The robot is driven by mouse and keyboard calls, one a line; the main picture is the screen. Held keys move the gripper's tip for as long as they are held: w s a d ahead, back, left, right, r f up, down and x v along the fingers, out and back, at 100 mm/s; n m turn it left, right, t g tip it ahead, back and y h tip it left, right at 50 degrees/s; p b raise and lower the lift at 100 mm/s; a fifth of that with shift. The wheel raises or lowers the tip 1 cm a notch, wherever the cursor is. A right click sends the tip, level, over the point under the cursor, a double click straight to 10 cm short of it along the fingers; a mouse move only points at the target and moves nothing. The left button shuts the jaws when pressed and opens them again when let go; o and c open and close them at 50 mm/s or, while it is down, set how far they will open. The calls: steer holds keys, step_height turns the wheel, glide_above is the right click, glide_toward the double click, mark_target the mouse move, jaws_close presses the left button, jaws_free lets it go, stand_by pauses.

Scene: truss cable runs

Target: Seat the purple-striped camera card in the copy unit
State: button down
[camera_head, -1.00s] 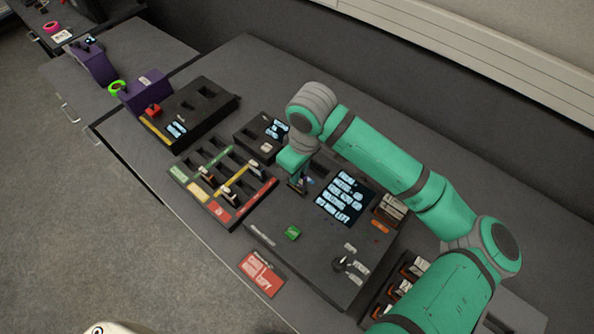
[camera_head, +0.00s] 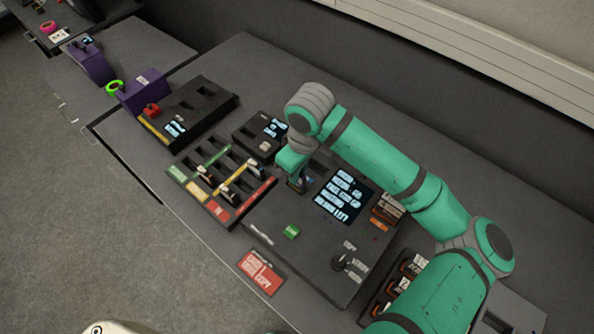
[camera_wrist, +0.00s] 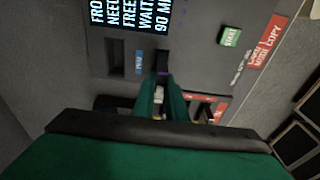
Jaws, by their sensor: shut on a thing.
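The copy unit (camera_head: 300,252) is a dark box with a lit screen (camera_head: 342,197), a green start button (camera_head: 291,232) and a dial; its top also shows in the wrist view (camera_wrist: 200,52). My gripper (camera_head: 297,186) points down at the unit's upper left part, beside the screen. In the wrist view my gripper (camera_wrist: 160,92) is shut on a small card (camera_wrist: 158,95) with a pale face; a faint purple tint shows near its end. The card's end is at a dark slot, beside a blue label (camera_wrist: 139,62). The fingers hide how deep it sits.
A card rack (camera_head: 213,206) with coloured strips and several cards stands close left of the unit. A small box with a screen (camera_head: 250,138) is behind it. A red sign (camera_head: 261,272) lies in front. Another card holder (camera_head: 380,300) is at right.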

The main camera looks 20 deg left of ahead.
steer(key=shift+f, duration=1.45)
stand_by(1.6)
steer(key=c, duration=1.4)
jaws_free()
steer(key=shift+r, duration=0.1)
steer(key=shift+r, duration=3.65)
